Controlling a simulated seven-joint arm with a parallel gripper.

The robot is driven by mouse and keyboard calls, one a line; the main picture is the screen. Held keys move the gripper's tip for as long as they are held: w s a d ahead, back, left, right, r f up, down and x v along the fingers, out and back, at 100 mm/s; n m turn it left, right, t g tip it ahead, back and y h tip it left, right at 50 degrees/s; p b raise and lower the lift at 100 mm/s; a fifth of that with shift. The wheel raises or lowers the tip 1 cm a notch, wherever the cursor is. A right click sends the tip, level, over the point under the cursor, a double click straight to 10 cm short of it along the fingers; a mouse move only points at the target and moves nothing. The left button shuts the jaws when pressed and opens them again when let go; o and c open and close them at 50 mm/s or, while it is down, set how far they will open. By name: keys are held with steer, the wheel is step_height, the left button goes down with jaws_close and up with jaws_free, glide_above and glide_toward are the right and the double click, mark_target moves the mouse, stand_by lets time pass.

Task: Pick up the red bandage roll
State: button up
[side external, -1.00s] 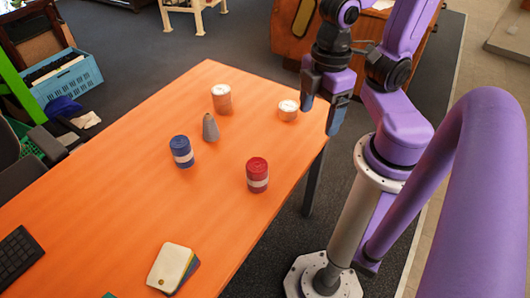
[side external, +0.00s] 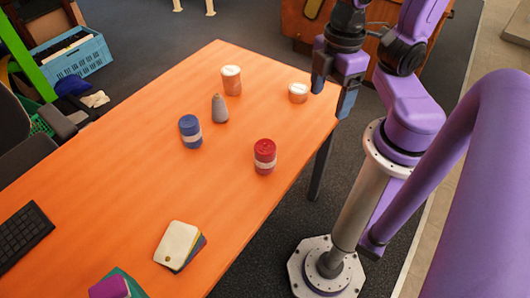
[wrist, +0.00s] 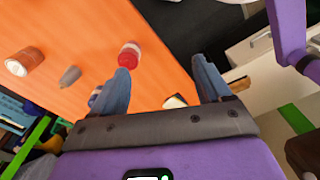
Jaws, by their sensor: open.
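The red bandage roll (side external: 265,156) stands upright on the orange table, near its right edge, with a pale band around it. It also shows in the wrist view (wrist: 129,55), just beyond the left fingertip. My gripper (side external: 332,92) is open and empty, above the table's far right corner and apart from the roll. In the wrist view my gripper's two blue-grey fingers (wrist: 162,78) are spread wide with nothing between them held.
A blue roll (side external: 190,131), a grey cone (side external: 219,108), a tall orange-and-white container (side external: 231,81) and a short one (side external: 298,92) stand on the table (side external: 110,190). Table space around the red roll is clear.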

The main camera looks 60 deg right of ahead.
steer(key=o, duration=0.3)
steer(key=shift+o, duration=0.2)
